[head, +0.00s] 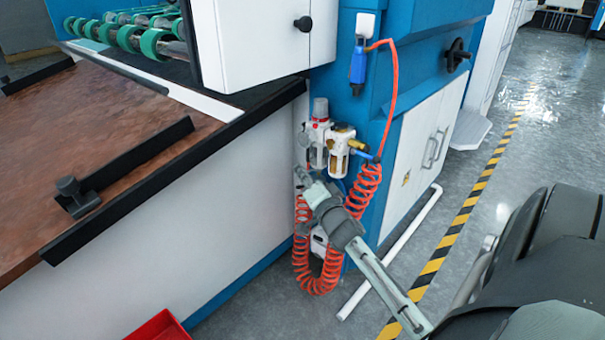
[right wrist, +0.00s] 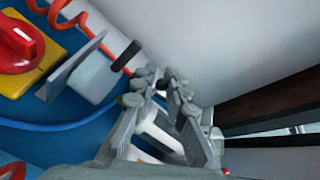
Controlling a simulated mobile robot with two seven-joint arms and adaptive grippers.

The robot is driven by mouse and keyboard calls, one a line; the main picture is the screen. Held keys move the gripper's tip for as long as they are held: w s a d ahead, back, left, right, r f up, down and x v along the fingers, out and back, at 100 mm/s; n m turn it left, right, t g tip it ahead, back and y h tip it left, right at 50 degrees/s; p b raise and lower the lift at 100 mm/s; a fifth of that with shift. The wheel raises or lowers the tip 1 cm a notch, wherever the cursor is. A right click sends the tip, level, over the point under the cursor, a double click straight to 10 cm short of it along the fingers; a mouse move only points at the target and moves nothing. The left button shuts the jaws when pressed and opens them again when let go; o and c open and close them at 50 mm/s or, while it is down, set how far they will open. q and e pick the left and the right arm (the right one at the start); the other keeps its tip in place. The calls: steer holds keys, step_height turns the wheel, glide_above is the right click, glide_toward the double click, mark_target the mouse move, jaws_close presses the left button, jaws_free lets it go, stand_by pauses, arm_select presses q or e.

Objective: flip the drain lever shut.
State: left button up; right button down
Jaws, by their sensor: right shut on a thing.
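The air filter unit (head: 340,150) with its brass-coloured parts and grey knob hangs on the blue machine corner in the head view. My right gripper (head: 304,180) reaches in from the lower right to just below this unit. In the right wrist view my right gripper (right wrist: 160,80) has its fingers close together on a small dark part, seemingly the drain lever (right wrist: 161,88). It is mostly hidden by the fingers, and I cannot tell its angle. A white cylinder (right wrist: 158,135) shows behind the fingers. My left gripper is out of view.
A coiled orange hose (head: 302,265) hangs close around my right gripper. A red switch on a yellow plate (right wrist: 20,45) and a blue tube (right wrist: 50,126) are near it. The white table side panel (head: 200,220) is to the left; grey floor is open at right.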

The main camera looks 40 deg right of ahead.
steer(key=shift+w+d+r+m+g+h, duration=0.15)
steer(key=shift+m+g+h, duration=0.15)
steer(key=shift+m+h, duration=0.25)
steer(key=shift+w+d+f+m+g+h, duration=0.15)
steer(key=shift+m+g+h, duration=0.2)
steer(key=shift+h, duration=0.4)
steer(key=shift+a+r, duration=0.1)
steer(key=shift+r, duration=0.05)
steer(key=c, duration=1.6)
jaws_free()
steer(key=shift+o, duration=0.3)
steer(key=shift+s, duration=0.1)
steer(key=v, duration=0.7)
